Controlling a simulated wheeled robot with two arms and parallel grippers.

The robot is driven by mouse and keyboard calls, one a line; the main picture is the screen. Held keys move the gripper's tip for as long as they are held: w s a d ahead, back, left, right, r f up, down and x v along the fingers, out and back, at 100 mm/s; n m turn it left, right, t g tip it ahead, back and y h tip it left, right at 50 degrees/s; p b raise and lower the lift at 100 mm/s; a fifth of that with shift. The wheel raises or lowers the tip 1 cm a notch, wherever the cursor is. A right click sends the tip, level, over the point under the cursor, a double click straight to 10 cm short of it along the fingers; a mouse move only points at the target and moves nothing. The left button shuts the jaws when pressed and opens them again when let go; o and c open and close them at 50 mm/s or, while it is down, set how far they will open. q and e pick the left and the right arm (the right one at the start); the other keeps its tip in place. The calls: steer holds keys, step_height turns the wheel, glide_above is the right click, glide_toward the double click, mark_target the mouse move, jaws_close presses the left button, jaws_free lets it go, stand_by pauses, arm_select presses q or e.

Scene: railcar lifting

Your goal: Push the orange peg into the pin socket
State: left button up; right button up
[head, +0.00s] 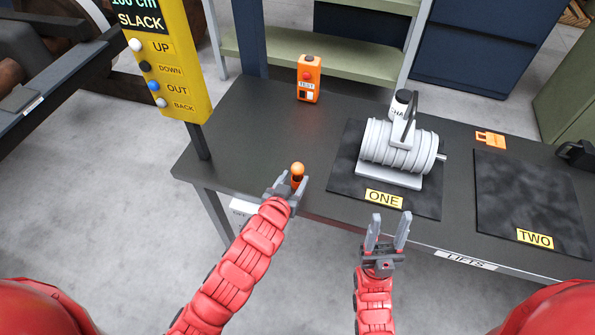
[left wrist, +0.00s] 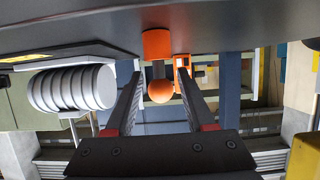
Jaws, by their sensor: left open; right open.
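The orange peg's round knob (head: 297,169) shows at the table's front left edge in the head view. In the left wrist view the knob (left wrist: 160,91) sits on a dark shaft leading to an orange collar (left wrist: 157,44) at the dark table surface. I cannot tell whether that collar is the pin socket or part of the peg. My left gripper (head: 288,183) is open, with its fingers on either side of the knob and no clear grip on it. My right gripper (head: 387,228) is open and empty in front of the table edge, below mat ONE.
A ribbed grey drum (head: 399,150) on a cradle stands on mat ONE (head: 345,165). Mat TWO (head: 510,200) is bare. An orange TEST box (head: 308,79) stands at the back, and an orange tag (head: 490,139) lies right. A yellow control panel (head: 173,60) rises at the left.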

mark_target(297, 176)
arm_select(q)
steer(key=shift+x, duration=1.7)
steer(key=shift+c, duration=0.3)
jaws_close()
